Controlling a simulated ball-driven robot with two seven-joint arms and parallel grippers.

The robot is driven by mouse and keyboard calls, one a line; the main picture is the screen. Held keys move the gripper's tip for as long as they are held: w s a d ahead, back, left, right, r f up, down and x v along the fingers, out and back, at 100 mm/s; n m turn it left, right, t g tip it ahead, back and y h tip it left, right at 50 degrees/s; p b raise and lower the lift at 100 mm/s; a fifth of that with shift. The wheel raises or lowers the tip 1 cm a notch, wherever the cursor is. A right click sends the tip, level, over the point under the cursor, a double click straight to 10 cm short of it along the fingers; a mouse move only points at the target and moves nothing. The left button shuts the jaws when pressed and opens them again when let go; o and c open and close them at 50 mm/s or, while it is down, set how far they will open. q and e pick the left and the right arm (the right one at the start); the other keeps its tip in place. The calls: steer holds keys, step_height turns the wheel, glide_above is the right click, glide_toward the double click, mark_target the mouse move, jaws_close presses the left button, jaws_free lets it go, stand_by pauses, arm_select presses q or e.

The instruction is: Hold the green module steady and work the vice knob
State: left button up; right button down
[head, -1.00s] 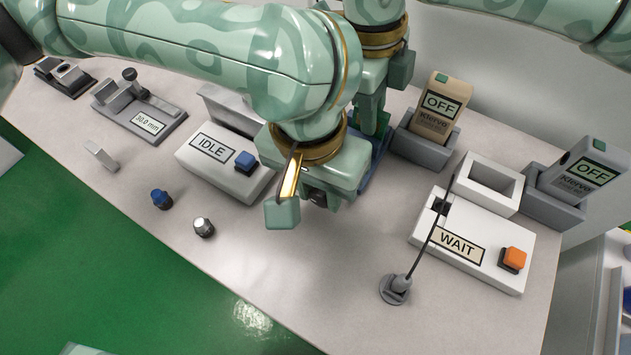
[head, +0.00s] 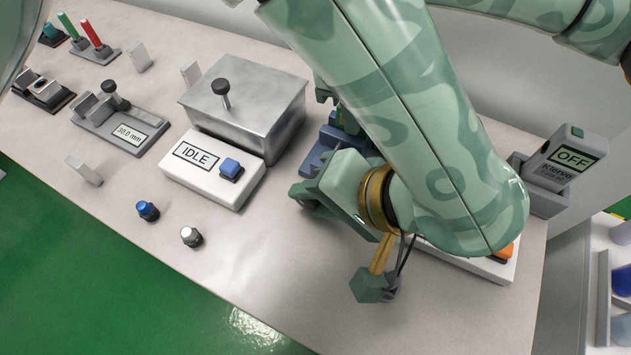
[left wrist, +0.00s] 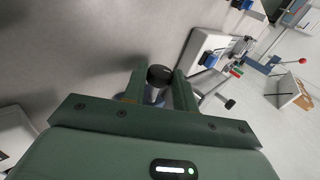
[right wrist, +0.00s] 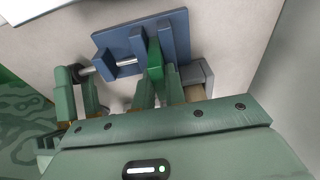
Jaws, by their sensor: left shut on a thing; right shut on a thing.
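The blue vice (head: 324,146) stands mid-bench, partly covered by my left arm; it also shows in the right wrist view (right wrist: 182,38). The green module (right wrist: 155,60) is upright in the vice. My right gripper (right wrist: 160,78) is shut on the module from above; in the head view it is mostly hidden behind my left arm. My left gripper (head: 309,182) is beside the vice, pointing left. In the left wrist view, its fingers (left wrist: 157,88) are closed on either side of the black-capped vice knob (left wrist: 158,74). The knob is hidden in the head view.
A white IDLE box (head: 210,172) and a lidded metal box (head: 250,108) stand left of the vice. A blue knob (head: 147,211) and a silver knob (head: 191,237) lie in front. An OFF tester (head: 568,160) stands in a cradle at the right.

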arm_select(q)
steer(key=shift+s+f+y, duration=0.1)
steer(key=shift+f+y, duration=0.05)
steer(key=shift+y, duration=0.35)
steer(key=o, duration=0.7)
step_height(320, 180, up, 10)
stand_by(0.4)
